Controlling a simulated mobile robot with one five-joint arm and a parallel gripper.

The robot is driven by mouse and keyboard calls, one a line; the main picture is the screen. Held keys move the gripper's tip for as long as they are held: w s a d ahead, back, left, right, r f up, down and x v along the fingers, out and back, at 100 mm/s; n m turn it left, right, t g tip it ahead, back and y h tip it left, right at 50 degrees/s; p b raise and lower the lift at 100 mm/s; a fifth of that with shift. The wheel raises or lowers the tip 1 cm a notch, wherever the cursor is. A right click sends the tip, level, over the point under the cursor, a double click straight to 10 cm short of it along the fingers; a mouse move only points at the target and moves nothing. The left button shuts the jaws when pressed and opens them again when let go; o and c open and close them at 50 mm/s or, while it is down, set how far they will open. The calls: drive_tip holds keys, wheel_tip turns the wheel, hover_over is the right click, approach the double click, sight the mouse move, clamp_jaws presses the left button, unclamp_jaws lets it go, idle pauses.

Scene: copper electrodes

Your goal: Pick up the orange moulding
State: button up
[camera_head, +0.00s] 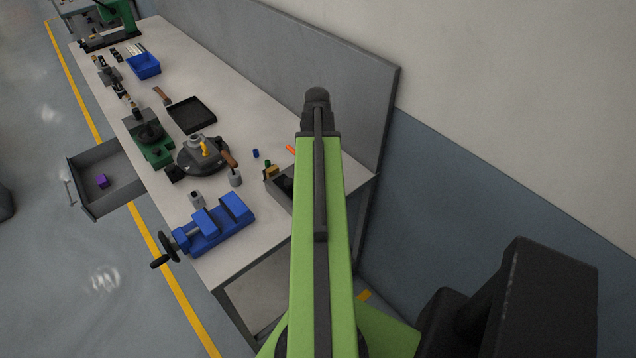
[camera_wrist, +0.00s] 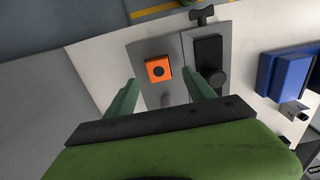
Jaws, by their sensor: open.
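The orange moulding (camera_wrist: 158,69) is a small squarish block with a dark round hole in its face. In the wrist view it sits on a grey flat surface beside a black clamp-like part (camera_wrist: 208,62). My gripper (camera_wrist: 160,80) is open, its two green fingers on either side of the moulding in the picture, with visible gaps. I cannot tell the height between fingertips and block. In the head view my arm covers the gripper; a small orange piece (camera_head: 291,150) shows beside the arm, and I cannot tell if it is the moulding.
A blue vise (camera_head: 215,225) stands at the bench's near end; blue parts (camera_wrist: 284,75) show at the wrist view's right. A grey box (camera_head: 280,188) is partly behind my arm. A black tray (camera_head: 192,115) and a round fixture (camera_head: 200,158) stand further along. An open drawer (camera_head: 105,178) juts out left.

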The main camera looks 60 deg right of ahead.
wheel_tip(320, 180, down, 5)
drive_tip(key=b, duration=0.4)
drive_tip(key=shift+d, duration=0.15)
drive_tip(key=shift+s+r, duration=0.1)
drive_tip(key=shift+r, duration=0.05)
clamp_jaws()
